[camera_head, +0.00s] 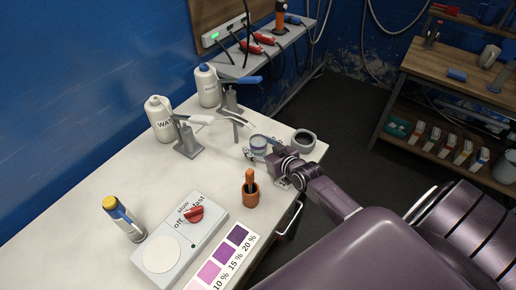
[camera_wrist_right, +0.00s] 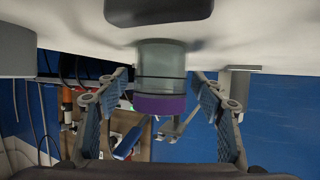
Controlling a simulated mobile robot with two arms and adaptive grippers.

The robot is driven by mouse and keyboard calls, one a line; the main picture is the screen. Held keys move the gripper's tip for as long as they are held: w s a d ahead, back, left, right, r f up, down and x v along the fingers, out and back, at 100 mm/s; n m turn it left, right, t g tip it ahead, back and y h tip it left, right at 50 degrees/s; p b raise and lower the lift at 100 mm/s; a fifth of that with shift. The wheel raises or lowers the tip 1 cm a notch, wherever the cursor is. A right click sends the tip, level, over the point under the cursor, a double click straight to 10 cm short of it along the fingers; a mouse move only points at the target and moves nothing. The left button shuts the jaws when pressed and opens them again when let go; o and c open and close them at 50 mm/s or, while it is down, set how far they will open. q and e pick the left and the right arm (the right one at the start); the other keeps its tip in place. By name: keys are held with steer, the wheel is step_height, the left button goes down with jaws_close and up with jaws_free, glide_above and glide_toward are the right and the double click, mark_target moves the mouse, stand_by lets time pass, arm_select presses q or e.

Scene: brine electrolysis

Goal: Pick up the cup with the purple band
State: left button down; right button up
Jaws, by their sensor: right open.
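The cup with the purple band (camera_wrist_right: 161,66) is a clear grey-green cup. It shows upside down in the right wrist view, standing on the white table with the purple band around its rim end. In the head view a pale cup (camera_head: 258,142) stands near the table's far right corner, partly hidden by my right gripper. My right gripper (camera_head: 268,153) is open beside it. In the right wrist view the fingers (camera_wrist_right: 160,92) are spread to either side of the cup, with gaps visible on both sides. My left gripper is not in view.
A dark-rimmed cup (camera_head: 304,140) stands close by at the table edge. Metal stands (camera_head: 187,140) with clamps and white bottles (camera_head: 160,119) are behind. The left-middle tabletop is clear.

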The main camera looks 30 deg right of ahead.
steer(key=shift+w, duration=0.25)
steer(key=c, duration=0.8)
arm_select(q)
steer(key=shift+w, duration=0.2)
arm_select(e)
steer(key=c, duration=0.8)
steer(key=shift+o, duration=0.2)
